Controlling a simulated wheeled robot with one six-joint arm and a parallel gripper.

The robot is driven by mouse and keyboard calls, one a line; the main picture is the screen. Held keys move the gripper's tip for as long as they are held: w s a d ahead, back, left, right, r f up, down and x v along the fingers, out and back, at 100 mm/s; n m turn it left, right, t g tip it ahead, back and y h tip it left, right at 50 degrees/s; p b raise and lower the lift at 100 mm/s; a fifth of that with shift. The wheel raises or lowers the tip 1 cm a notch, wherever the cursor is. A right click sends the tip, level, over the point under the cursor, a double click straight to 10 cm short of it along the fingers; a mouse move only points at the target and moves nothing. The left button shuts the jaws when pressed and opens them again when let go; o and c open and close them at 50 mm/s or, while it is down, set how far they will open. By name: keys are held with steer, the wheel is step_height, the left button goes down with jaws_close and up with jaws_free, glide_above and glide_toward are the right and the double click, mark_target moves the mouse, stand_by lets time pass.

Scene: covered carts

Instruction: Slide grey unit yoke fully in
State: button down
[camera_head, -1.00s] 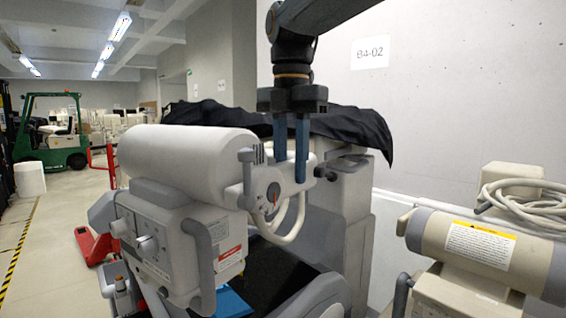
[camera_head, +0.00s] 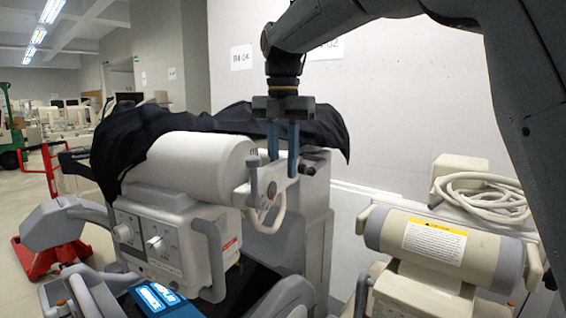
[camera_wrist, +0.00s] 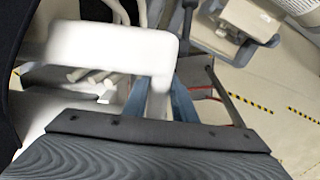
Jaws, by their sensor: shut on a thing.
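The grey unit (camera_head: 165,243) stands at centre left with its white cylinder (camera_head: 195,165) on top. Its pale yoke (camera_head: 272,183) is at the cylinder's right end, with a loop handle below and a link toward the grey column (camera_head: 318,215). My gripper (camera_head: 283,168) points down from above, its blue fingers closed on the yoke's upper bar. In the wrist view, a pale bar of the yoke (camera_wrist: 158,105) lies between the blue fingers, under a blurred white block. How far the yoke is slid in cannot be told.
A beige unit (camera_head: 415,250) with a cylinder and coiled hose (camera_head: 485,195) stands close on the right. A black cover (camera_head: 135,140) drapes behind the grey unit. A red pallet truck (camera_head: 50,253) is at left. A concrete wall (camera_head: 380,110) stands behind.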

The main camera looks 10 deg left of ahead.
steer(key=c, duration=1.5)
jaws_free()
steer(key=shift+s+a, duration=0.1)
steer(key=shift+a, duration=0.05)
steer(key=shift+o, duration=0.2)
steer(key=shift+r+b, duration=1)
steer(key=shift+r, duration=2.85)
